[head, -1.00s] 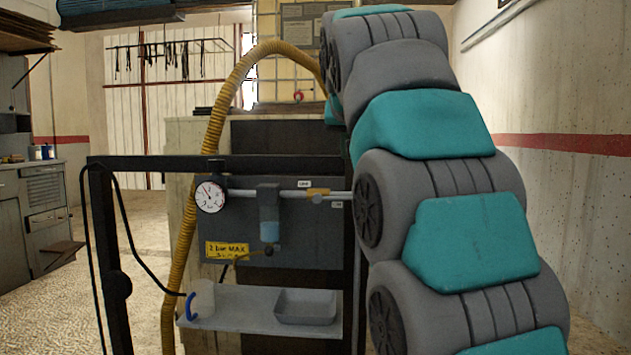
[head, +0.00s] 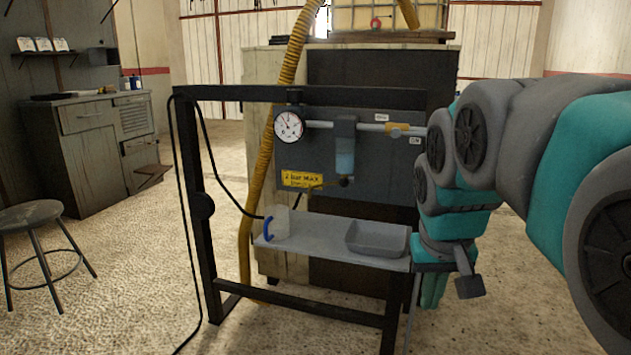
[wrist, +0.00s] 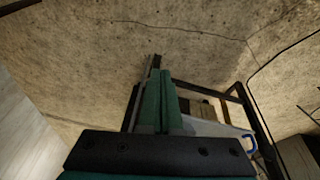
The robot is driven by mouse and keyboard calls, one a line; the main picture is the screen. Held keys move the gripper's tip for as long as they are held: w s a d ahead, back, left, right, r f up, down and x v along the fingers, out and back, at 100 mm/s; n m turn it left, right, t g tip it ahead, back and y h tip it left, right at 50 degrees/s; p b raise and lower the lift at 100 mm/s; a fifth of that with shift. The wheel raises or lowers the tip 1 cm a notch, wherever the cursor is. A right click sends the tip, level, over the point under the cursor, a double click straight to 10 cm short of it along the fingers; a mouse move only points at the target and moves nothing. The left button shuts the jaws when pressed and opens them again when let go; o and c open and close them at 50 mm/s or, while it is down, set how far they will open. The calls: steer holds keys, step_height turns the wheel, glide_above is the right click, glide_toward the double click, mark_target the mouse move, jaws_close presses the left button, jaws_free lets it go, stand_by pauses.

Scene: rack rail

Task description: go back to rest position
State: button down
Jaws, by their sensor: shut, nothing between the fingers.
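My gripper (head: 433,288) hangs at the right end of the rack in the head view, its fingers pointing down beside the shelf's right edge. In the wrist view its two green fingers (wrist: 160,105) lie side by side, shut with nothing between them. My arm comes in from the right of the head view, bends over and drops to the gripper. Part of the right side of the rack is hidden behind the arm.
The black rack frame (head: 205,235) carries a panel with a gauge (head: 289,125) and a yellow label (head: 302,178). Its grey shelf (head: 330,243) holds a clear jug (head: 277,222) and a grey tray (head: 377,238).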

steer(key=s+a+f+g, duration=0.1)
steer(key=s+f+g, duration=0.1)
steer(key=s+f, duration=0.6)
steer(key=s+a+f+n+g+y, duration=0.1)
steer(key=s+f+g, duration=0.1)
steer(key=s+f, duration=0.6)
steer(key=s+p, duration=0.1)
steer(key=s, duration=0.5)
steer(key=shift+a+g, duration=0.3)
steer(key=shift+a, duration=0.05)
steer(key=shift+a, duration=0.15)
